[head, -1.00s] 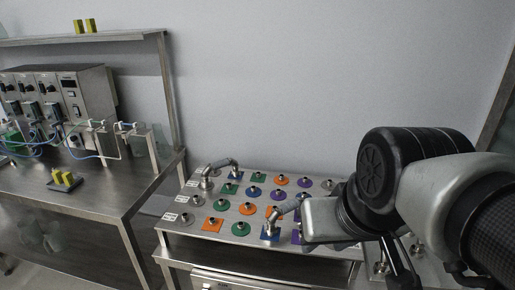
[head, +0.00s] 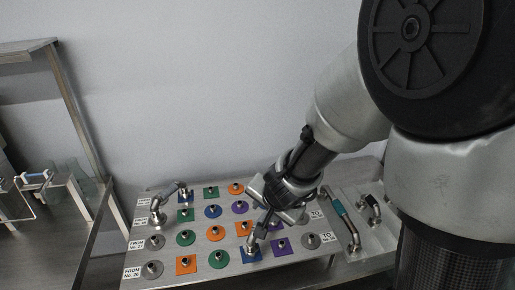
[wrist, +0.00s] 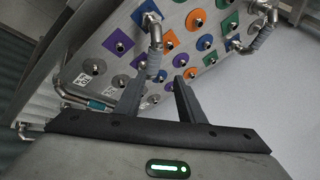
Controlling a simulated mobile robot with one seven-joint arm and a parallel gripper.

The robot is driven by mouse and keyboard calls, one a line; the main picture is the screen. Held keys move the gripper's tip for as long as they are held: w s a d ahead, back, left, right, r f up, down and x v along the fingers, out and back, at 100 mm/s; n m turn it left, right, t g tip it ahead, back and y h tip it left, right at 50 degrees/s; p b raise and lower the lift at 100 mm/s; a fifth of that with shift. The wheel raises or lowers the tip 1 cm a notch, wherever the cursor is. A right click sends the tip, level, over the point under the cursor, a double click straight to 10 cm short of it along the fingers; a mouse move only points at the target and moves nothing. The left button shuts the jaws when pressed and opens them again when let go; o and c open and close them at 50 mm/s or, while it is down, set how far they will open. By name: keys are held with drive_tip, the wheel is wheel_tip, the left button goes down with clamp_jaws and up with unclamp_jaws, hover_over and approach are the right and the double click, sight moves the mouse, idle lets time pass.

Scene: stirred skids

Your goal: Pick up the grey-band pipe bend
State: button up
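A silver pipe bend (head: 251,243) with a greyish band stands on a blue square of the board. In the wrist view its grey band (wrist: 154,65) lies just beyond and between my fingertips. My gripper (wrist: 158,84) is open, with nothing visibly clamped; in the head view it reaches down over this bend (head: 266,217), which it partly hides. A second bend with a grey band (head: 169,192) stands at the board's left end and also shows in the wrist view (wrist: 265,34). I cannot tell which one the task names.
The board (head: 215,272) carries several coloured squares and discs with fittings. A teal-band bend (head: 343,222) and a dark-banded bend (head: 373,208) sit at the right. A metal bench (head: 30,245) with a frame stands at the left. The wall rises behind.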

drive_tip(key=shift+m+h, duration=0.3)
drive_tip(key=b+x, duration=0.2)
drive_tip(key=x, duration=0.2)
drive_tip(key=b+x, duration=0.3)
drive_tip(key=x, duration=0.1)
drive_tip(key=b+x, duration=0.3)
drive_tip(key=x, duration=0.2)
drive_tip(key=shift+s+d+f, duration=0.1)
drive_tip(key=shift+d+f, duration=0.15)
drive_tip(key=shift+d, duration=0.1)
drive_tip(key=b+x, duration=0.3)
drive_tip(key=x, duration=0.1)
drive_tip(key=shift+f, duration=0.25)
drive_tip(key=shift+w+f, duration=0.3)
drive_tip(key=shift+r, duration=0.1)
drive_tip(key=shift+c, duration=0.4)
clamp_jaws()
drive_tip(key=shift+r, duration=0.1)
